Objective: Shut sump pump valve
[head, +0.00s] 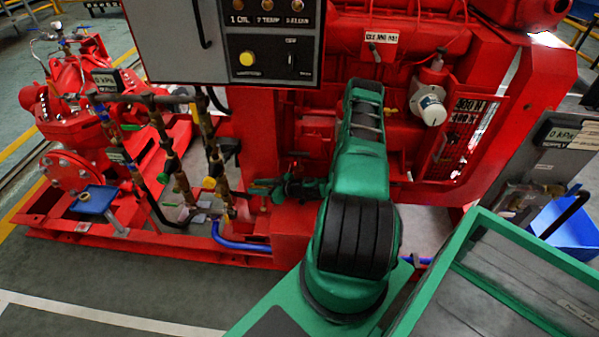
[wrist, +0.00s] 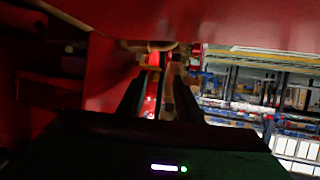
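My gripper (head: 264,187) reaches left, low in front of the red pumpset frame, close to the brass pipework (head: 215,160). In the wrist view its two dark fingers (wrist: 158,98) stand apart, with a gap between them. A brownish pipe or fitting (wrist: 152,47) shows beyond the fingertips; I cannot tell whether they touch it. A yellow knob (head: 208,183) sits on the pipework left of my gripper. No label marks the sump pump valve, so I cannot tell which fitting it is. My gripper hides part of the pipework behind it.
A control panel (head: 276,75) hangs above the pipework. A red pump (head: 72,170) stands at the left. A blue hose (head: 238,245) runs low beneath my gripper. Red frame surfaces (wrist: 200,20) lie close above and left in the wrist view. Grey floor (head: 110,275) is clear at front left.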

